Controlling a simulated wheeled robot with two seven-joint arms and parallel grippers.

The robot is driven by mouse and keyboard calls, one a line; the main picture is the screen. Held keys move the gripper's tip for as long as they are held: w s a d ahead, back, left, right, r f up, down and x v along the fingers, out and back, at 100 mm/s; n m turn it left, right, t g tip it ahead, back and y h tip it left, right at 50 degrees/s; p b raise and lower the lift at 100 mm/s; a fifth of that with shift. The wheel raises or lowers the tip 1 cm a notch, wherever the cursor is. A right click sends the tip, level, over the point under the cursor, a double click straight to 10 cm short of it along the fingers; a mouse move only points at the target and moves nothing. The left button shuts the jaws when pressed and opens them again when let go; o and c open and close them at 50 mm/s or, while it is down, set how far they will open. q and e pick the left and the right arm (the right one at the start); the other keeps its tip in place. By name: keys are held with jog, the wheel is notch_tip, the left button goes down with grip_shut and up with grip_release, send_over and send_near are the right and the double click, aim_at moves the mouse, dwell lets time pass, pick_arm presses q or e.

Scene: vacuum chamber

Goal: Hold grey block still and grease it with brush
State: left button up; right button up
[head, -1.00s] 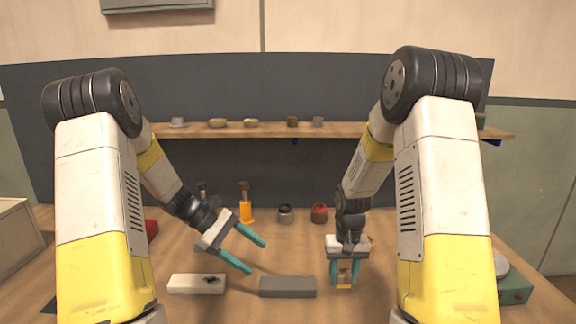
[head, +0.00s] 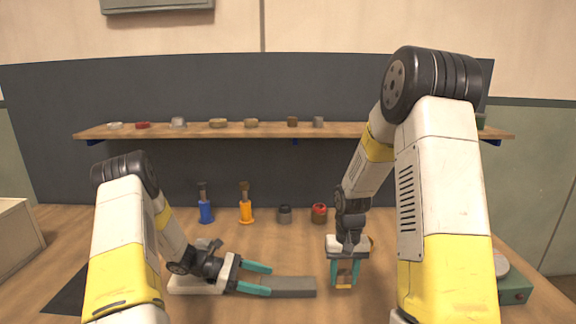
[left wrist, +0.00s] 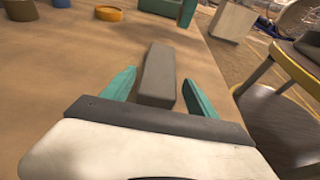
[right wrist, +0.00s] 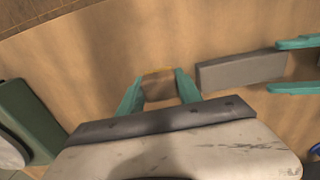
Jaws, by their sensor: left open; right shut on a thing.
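The grey block (head: 296,287) lies flat on the wooden table in the front middle. My left gripper (head: 269,280) is open low over the table, its teal fingers on either side of the block's left end. In the left wrist view the block (left wrist: 158,72) runs lengthwise between the fingers, with a gap at each side. My right gripper (head: 343,274) is shut, pointing down just right of the block. It holds a small brown thing with a yellow edge, seemingly the brush (right wrist: 158,86), mostly hidden by the fingers.
Blue (head: 205,212) and orange (head: 246,211) holders, a grey pot (head: 285,215) and a red pot (head: 319,214) stand behind. A green device (head: 514,291) is at right; a shelf (head: 350,130) spans the back.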

aim_at(277, 283)
pick_arm(q)
jog(key=shift+x, duration=3.5)
jog(key=c, duration=0.7)
jog(key=o, duration=1.2)
jog(key=c, duration=1.4)
